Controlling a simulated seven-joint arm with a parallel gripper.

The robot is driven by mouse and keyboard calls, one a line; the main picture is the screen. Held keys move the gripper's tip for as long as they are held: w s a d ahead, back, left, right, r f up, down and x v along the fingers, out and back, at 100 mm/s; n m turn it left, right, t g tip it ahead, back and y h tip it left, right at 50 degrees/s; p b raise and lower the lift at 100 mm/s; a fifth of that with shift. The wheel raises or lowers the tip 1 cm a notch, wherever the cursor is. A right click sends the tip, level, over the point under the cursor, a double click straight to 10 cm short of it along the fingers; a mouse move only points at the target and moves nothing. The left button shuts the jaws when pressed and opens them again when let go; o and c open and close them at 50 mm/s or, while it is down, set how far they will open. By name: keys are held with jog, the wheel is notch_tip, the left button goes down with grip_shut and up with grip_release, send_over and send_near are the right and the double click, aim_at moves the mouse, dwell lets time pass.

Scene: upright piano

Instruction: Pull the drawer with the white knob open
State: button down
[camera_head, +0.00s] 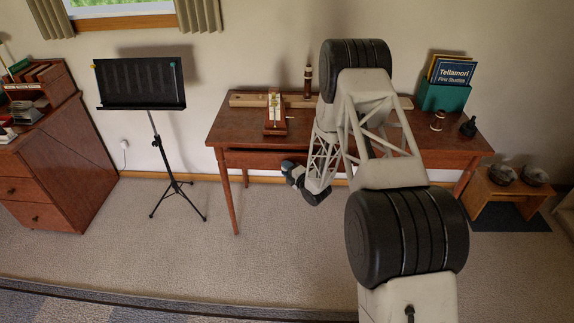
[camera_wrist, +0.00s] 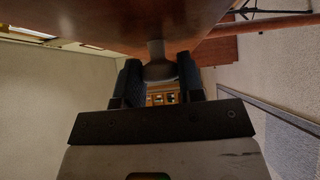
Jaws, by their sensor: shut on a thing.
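The reddish-brown wooden table (camera_head: 235,128) stands against the wall with a drawer front (camera_head: 262,160) under its top. My arm hides much of the table's middle and right front. In the wrist view the knob (camera_wrist: 156,50) looks grey in shade and sticks out from a reddish wooden face (camera_wrist: 110,18). My gripper (camera_wrist: 160,72) is shut on this knob, with one dark finger on each side of it. In the head view the gripper is mostly hidden behind my arm. I cannot tell how far the drawer is out.
On the table stand a metronome (camera_head: 274,115), a teal holder with books (camera_head: 443,95) and small dark items. A music stand (camera_head: 142,85) and a wooden cabinet (camera_head: 50,165) are at left. A low stool (camera_head: 510,192) is at right. The carpet before the table is clear.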

jog(key=s, duration=2.1)
jog(key=shift+s, duration=0.25)
jog(key=c, duration=0.8)
grip_release()
jog(key=shift+o, duration=0.2)
jog(key=shift+d, duration=0.1)
jog(key=v, duration=0.7)
jog(key=shift+s+d, duration=0.25)
jog(key=shift+s, duration=0.05)
jog(key=shift+w+r, duration=0.1)
